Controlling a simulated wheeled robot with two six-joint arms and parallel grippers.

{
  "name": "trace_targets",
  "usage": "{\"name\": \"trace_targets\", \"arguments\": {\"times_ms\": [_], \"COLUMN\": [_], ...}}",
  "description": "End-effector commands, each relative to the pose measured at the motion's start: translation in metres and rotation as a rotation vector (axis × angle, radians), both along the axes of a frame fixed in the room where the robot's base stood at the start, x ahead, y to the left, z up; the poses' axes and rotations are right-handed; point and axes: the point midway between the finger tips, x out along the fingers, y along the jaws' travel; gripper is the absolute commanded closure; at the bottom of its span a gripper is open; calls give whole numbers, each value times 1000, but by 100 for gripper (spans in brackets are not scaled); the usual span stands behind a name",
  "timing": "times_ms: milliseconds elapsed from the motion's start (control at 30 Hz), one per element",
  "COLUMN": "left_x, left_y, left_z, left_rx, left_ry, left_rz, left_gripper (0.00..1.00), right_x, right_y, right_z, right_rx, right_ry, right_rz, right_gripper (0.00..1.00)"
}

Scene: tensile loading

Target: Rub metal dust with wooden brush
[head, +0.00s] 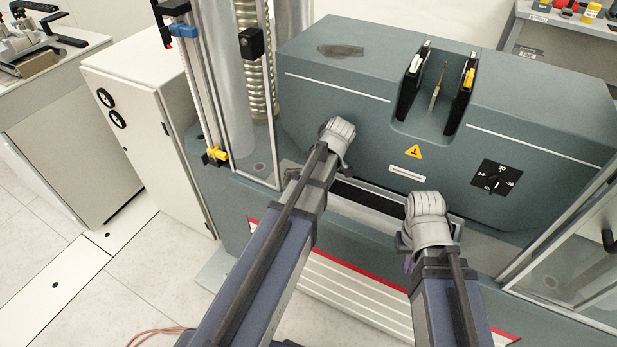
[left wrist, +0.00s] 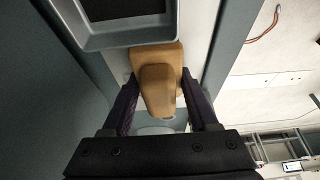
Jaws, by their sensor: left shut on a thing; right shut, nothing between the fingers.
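A wooden brush (left wrist: 158,88) shows in the left wrist view, tan and rounded. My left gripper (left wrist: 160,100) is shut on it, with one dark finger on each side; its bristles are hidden. In the head view my left arm reaches to the front of the grey-green machine, and its wrist hides the gripper and brush. A dark patch, which looks like the metal dust (head: 340,50), lies on the machine's top at the left, beyond my left wrist. My right gripper (head: 407,262) is mostly hidden by its wrist, low before the machine's front, shut and empty.
The testing machine (head: 350,95) has a recess with two black clamps (head: 413,80) around a thin upright piece (head: 437,86). A glass-sided column frame (head: 225,90) stands at the left of the dust. A white cabinet (head: 150,130) is farther left.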

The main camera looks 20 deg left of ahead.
Motion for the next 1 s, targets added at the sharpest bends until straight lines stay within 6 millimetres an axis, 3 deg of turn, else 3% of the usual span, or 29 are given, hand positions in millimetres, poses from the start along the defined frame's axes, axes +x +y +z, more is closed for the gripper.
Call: {"name": "trace_targets", "arguments": {"times_ms": [400, 733, 1000], "left_x": [2, 3, 5], "left_y": [32, 38, 59], "left_z": [2, 1, -1], "left_rx": [1, 1, 2], "left_ry": [0, -1, 0], "left_rz": [3, 2, 3], "left_gripper": [85, 85, 85], "right_x": [0, 0, 0], "right_y": [0, 0, 0], "right_z": [2, 1, -1], "right_rx": [0, 0, 0], "right_ry": [0, 0, 0], "right_rz": [0, 0, 0], "right_gripper": [100, 100, 100]}}
